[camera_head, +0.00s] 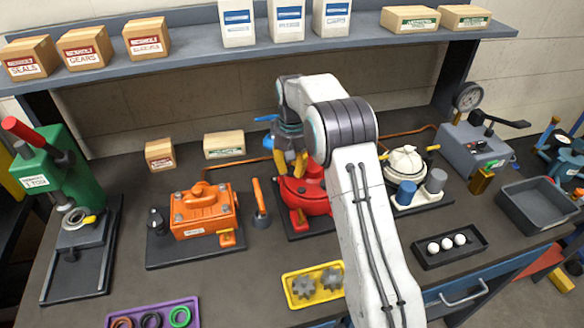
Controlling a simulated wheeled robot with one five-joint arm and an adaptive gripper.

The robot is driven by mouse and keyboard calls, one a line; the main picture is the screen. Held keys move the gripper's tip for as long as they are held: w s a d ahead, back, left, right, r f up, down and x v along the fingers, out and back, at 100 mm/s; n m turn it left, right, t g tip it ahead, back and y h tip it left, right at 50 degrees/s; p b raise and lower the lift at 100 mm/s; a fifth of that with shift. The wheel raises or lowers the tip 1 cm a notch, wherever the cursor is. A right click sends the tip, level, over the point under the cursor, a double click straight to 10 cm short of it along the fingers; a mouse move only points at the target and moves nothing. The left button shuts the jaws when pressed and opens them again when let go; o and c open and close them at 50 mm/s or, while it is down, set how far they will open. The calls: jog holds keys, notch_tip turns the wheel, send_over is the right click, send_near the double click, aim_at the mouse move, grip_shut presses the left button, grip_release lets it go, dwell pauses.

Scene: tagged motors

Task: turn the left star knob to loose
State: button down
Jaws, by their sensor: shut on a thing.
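My gripper (291,166) has yellow fingers and points down at the top of the red motor (310,205), at its left side. It is shut on a small part there, which looks to be the left star knob. The fingers hide the knob, so its shape and turn position do not show. My arm covers the right side of the red motor and whatever sits there.
An orange motor (204,208) and an orange-handled tool (260,203) stand left of the red motor. A white-topped unit (406,163) stands right. A yellow tray (313,286) with gears lies in front. A shelf (352,48) with boxes hangs behind.

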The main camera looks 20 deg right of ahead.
aim_at(292, 170)
jog(key=shift+s+f, duration=0.15)
jog(key=shift+f+n, duration=0.1)
jog(key=shift+n, duration=1.5)
jog(key=shift+s, duration=0.1)
jog(key=c, duration=1)
grip_release()
jog(key=shift+r, duration=0.25)
notch_tip(292, 170, up, 12)
jog(key=shift+f, duration=0.15)
